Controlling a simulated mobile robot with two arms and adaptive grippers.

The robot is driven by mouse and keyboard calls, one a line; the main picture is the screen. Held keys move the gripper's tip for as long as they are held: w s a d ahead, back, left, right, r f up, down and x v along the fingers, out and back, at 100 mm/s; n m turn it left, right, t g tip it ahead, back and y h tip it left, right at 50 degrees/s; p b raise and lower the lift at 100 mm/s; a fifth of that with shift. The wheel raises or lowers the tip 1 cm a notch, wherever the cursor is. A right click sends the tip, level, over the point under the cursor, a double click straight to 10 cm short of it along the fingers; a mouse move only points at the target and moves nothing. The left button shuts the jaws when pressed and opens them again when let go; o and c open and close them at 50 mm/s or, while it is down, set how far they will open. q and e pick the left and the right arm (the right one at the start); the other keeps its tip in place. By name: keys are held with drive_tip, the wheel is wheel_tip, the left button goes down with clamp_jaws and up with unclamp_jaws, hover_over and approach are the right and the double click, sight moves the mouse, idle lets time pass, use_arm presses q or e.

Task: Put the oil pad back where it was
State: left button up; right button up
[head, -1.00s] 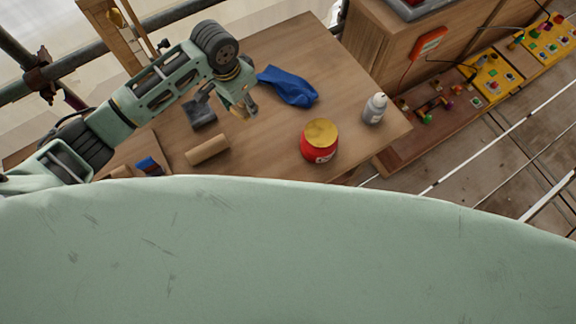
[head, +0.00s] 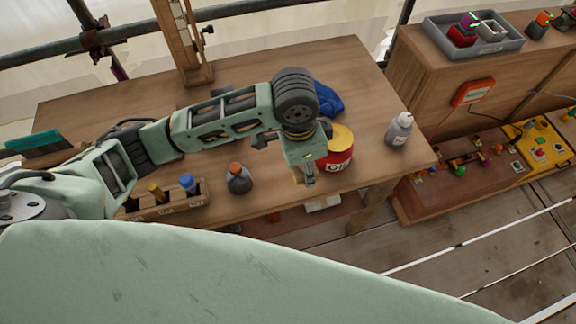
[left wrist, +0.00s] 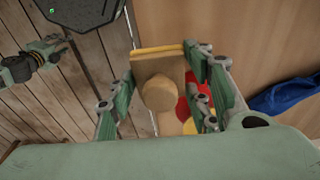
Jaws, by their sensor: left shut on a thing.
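My left gripper (head: 308,172) is in front of the red tin (head: 338,158) with the yellow lid (head: 341,137), near the table's front edge. In the left wrist view its fingers (left wrist: 163,88) are shut on a tan block with a round knob (left wrist: 158,94) and a yellow edge, which looks like the oil pad. In the head view the gripper mostly hides the pad. The tin shows partly behind the pad in the wrist view (left wrist: 184,108). What looks like my right gripper (left wrist: 45,50) is small at the wrist view's left; its jaw state is unclear.
A blue cloth (head: 328,100) lies behind the tin, and a grey bottle (head: 399,130) stands to its right. An orange-capped bottle (head: 238,180) and a wooden caddy (head: 165,207) stand left along the front edge of the table (head: 345,60). A wooden cabinet (head: 430,85) stands right.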

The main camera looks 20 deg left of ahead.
use_arm(q)
hover_over(289, 171)
drive_tip(key=f, duration=0.3)
drive_tip(key=shift+s+f+p, duration=0.25)
drive_tip(key=shift+p, duration=0.15)
drive_tip(key=shift+w+a+f, duration=0.1)
drive_tip(key=shift+a+f, duration=0.1)
wheel_tip(289, 171, down, 3)
drive_tip(key=shift+f+p, duration=0.1)
drive_tip(key=shift+p, duration=0.35)
drive_tip(key=shift+f, duration=0.4)
drive_tip(key=shift+f, duration=0.1)
drive_tip(key=o, duration=1.1)
